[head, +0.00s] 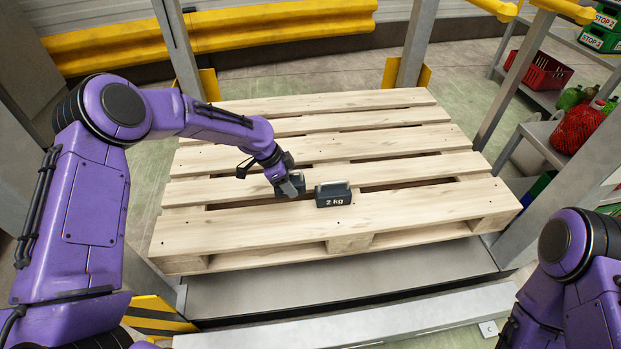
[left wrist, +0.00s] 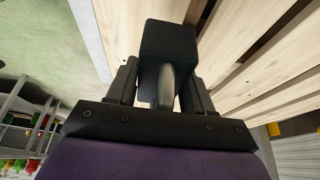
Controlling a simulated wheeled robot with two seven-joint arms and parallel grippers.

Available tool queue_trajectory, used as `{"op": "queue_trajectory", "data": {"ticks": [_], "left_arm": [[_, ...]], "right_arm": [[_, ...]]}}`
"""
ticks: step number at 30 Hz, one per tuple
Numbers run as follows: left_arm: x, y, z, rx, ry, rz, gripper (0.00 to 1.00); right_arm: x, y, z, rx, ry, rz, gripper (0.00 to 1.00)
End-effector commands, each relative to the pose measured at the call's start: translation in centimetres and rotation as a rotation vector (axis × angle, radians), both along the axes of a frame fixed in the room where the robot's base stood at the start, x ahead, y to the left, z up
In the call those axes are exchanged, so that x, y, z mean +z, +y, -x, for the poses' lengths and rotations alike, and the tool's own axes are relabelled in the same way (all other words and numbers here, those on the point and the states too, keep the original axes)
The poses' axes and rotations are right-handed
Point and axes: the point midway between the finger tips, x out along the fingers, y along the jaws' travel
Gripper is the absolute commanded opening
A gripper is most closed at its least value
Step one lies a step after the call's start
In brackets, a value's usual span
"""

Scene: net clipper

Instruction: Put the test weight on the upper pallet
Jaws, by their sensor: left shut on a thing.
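A light wooden pallet (head: 400,205) lies on a grey metal shelf. My left gripper (head: 291,186) is over the middle of the pallet's near boards. It is shut on a dark block-shaped test weight (head: 283,194). In the left wrist view my left gripper (left wrist: 165,85) has its fingers on both sides of the grey handle of this dark weight (left wrist: 167,42). I cannot tell whether the weight touches the boards. A second dark weight marked 2 kg (head: 334,197) stands upright on the pallet, just right of the held one. My right gripper is out of view.
Metal rack posts (head: 417,42) stand behind the pallet, with a yellow rail (head: 210,35) beyond. At the right, shelves hold a red crate (head: 538,70), a red net bag (head: 578,128) and green bins. The pallet's far boards and right side are bare.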

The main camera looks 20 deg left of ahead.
Motion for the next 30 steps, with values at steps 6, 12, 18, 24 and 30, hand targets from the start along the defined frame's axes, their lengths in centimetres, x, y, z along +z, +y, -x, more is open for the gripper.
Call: {"op": "queue_trajectory", "data": {"ticks": [6,12,18,24,30], "left_arm": [[-4.0,3.4,0.3,0.002,-0.001,0.002,0.0],[-5.2,4.5,0.3,0.001,-0.003,0.002,0.0],[-8.1,5.1,0.5,-0.001,-0.001,0.001,0.0],[-8.9,5.1,0.4,-0.001,-0.004,0.001,0.0],[-9.2,5.1,0.4,0.0,-0.003,0.001,0.0]], "right_arm": [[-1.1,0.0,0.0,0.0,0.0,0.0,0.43],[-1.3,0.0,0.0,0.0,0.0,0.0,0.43],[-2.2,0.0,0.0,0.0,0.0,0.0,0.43],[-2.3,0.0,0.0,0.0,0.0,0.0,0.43],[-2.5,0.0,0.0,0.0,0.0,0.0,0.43]]}}
